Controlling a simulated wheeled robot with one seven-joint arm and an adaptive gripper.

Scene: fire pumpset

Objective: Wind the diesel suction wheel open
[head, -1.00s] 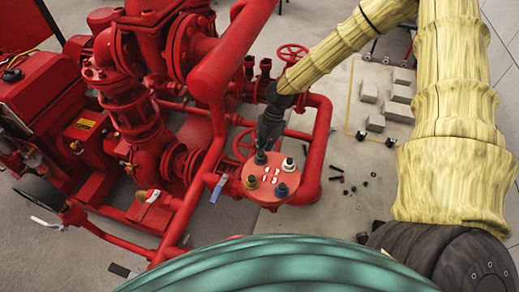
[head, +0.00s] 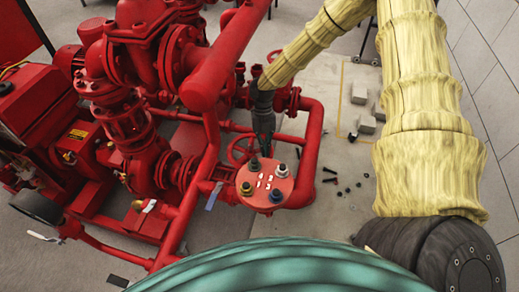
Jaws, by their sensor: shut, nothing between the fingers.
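My gripper (head: 265,152) is dark and points downward at the end of the yellow-sleeved arm. It is shut and empty. A second red handwheel (head: 275,56) shows farther back, partly covered by the arm. Neither wheel carries a readable label here.
A round red plate (head: 264,186) with several coloured caps sits just below my gripper. A thick red pipe (head: 225,55) slants across on the left, and another pipe (head: 311,150) rises on the right. Grey blocks (head: 366,124) and small dark parts lie on the floor.

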